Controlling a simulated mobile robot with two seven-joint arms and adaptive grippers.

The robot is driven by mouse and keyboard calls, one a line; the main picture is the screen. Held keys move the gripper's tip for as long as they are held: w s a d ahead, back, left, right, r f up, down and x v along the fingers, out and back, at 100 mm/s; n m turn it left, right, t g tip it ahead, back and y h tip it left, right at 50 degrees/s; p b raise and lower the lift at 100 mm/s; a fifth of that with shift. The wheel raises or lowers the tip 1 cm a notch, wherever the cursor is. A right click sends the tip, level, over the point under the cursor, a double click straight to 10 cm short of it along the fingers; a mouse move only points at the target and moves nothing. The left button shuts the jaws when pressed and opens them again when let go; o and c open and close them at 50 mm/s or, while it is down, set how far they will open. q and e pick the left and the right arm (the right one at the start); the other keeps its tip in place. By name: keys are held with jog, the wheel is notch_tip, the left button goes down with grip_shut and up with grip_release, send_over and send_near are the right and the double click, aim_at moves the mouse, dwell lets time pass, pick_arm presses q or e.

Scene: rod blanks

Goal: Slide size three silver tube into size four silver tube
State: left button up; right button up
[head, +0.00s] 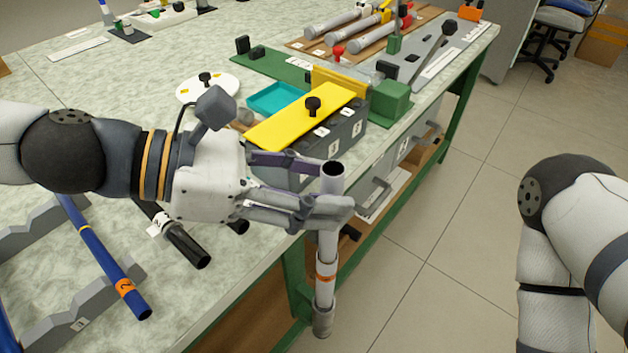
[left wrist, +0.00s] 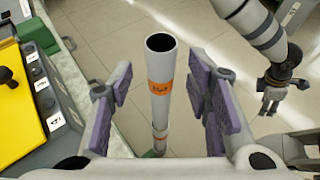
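A slim silver tube (left wrist: 160,110) with an orange label stands upright past the table's edge. In the head view its open top (head: 333,180) sticks up between my left fingers. Below, it meets a wider silver tube (head: 324,296) with an orange band; it appears to be in that tube's mouth, but how deep I cannot tell. My left gripper (head: 338,190) is open around the slim tube; the left wrist view shows gaps between its purple pads and the tube. My right gripper (left wrist: 270,104) is small in the left wrist view, away from the tubes; its opening is unclear.
A blue tube (head: 105,260) lies on a grey rack (head: 105,300), with black tubes (head: 185,245) beside it. A grey block with a yellow plate (head: 305,115) stands near the table's edge. Green fixtures (head: 385,100) are farther back. Open floor (head: 450,240) lies right of the table.

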pick_arm(q)
notch_tip(320, 180, up, 19)
jog(key=p, duration=0.5)
pick_arm(e)
jog(key=w+r+t, duration=0.2)
jog(key=w+r, duration=0.4)
jog(key=shift+w+r+t, duration=0.15)
jog(key=shift+w+t, duration=0.05)
jog(key=shift+t, duration=0.1)
